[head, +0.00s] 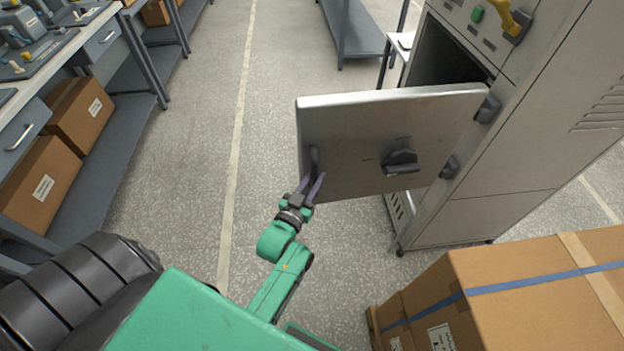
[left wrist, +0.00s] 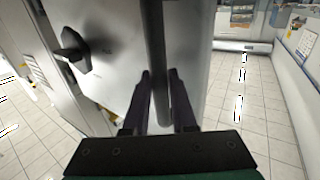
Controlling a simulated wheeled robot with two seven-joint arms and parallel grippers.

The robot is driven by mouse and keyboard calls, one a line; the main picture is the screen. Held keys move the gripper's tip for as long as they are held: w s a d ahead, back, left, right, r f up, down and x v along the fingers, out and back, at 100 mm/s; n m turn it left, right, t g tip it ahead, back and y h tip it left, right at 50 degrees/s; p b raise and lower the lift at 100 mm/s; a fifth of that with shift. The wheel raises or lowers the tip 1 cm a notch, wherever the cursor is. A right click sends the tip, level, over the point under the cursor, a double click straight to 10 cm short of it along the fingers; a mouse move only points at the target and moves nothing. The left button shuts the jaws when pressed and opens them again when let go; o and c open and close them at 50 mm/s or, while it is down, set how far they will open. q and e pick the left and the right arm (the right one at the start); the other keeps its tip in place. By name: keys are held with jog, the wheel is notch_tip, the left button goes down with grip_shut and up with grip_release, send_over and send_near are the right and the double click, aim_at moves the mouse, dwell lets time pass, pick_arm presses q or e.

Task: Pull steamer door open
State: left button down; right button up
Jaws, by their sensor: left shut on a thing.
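The steamer door (head: 350,125) is a grey metal panel that stands swung out from the steamer cabinet (head: 490,185), hinged on its right side in the head view. The dark cabinet opening (head: 445,55) shows behind it. My left gripper (head: 313,186) is shut on the vertical bar handle (head: 314,160) near the door's left edge. In the left wrist view my left gripper (left wrist: 160,90) has its two fingers around the dark bar handle (left wrist: 157,50). A black knob latch (head: 401,162) sits on the door and also shows in the left wrist view (left wrist: 73,48). My right gripper is out of view.
A large cardboard box (head: 540,300) with a blue strap stands at the lower right, near the cabinet. A workbench (head: 75,40) with boxes on its lower shelf runs along the left. The floor (head: 205,170) between bench and door is clear.

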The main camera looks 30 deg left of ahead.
pick_arm(q)
jog(key=c, duration=0.9)
grip_release()
jog(key=shift+w+d+r, duration=0.1)
jog(key=shift+d+r, duration=0.05)
jog(key=shift+d, duration=0.05)
jog(key=shift+o, duration=0.9)
jog(key=shift+d, duration=0.1)
jog(key=shift+s+f, duration=0.2)
jog(key=s+b, duration=0.2)
jog(key=s, duration=1.2)
jog(key=shift+d, duration=0.15)
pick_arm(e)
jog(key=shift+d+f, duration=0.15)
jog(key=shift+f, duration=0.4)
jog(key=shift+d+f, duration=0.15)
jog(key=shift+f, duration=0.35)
pick_arm(q)
jog(key=shift+r, duration=0.1)
